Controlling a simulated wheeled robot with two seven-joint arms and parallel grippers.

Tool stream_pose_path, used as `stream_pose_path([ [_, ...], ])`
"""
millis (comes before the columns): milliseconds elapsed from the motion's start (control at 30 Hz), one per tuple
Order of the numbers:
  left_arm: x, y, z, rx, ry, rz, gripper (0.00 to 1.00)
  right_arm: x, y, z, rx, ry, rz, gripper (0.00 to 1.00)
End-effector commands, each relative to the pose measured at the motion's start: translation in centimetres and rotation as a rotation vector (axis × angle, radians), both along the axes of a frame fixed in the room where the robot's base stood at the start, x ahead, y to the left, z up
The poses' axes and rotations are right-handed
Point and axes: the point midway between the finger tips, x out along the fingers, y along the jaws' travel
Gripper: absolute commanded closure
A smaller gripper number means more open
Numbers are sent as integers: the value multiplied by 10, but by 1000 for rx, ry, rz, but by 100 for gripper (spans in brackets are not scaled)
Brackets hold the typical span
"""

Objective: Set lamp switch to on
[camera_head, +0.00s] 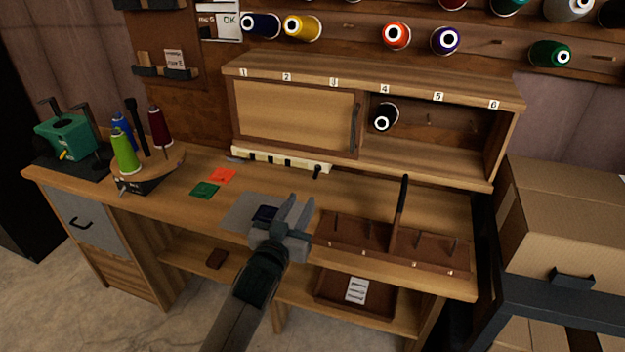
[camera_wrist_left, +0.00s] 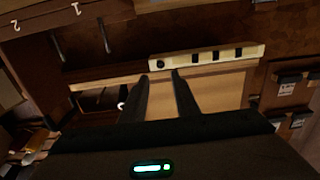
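A cream strip (camera_head: 280,161) with several dark slots lies along the back of the bench, below the cabinet; it also shows in the left wrist view (camera_wrist_left: 215,57). A small black knob-like piece (camera_head: 317,171) is at its right end, and a round dark spot (camera_wrist_left: 160,65) shows on the strip in the wrist view. I cannot tell for sure which part is the lamp switch or its setting. My left gripper (camera_head: 296,207) is over the front of the bench, fingers apart and empty, short of the strip. My right gripper is not in view.
A brown pegged tray (camera_head: 345,247) with an upright divider (camera_head: 401,200) stands right of my left gripper. The cabinet (camera_head: 296,112) overhangs the back. Green (camera_head: 204,190) and orange (camera_head: 222,176) squares lie left; a spool stand (camera_head: 150,172) is farther left. Bench between gripper and strip looks clear.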

Motion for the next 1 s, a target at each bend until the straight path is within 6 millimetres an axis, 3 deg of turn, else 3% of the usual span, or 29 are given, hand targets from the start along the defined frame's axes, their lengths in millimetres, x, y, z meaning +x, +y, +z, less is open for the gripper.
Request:
stream_pose_path([
  [200, 38, -13, 1, 0, 0, 0, 72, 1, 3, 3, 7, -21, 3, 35],
  [500, 80, -27, 1, 0, 0, 0, 72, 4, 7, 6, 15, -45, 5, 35],
  [700, 94, -31, 0, -1, 0, -1, 72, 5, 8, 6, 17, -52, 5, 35],
  [1000, 98, -32, 0, -1, 0, -1, 72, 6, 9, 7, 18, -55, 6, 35],
])
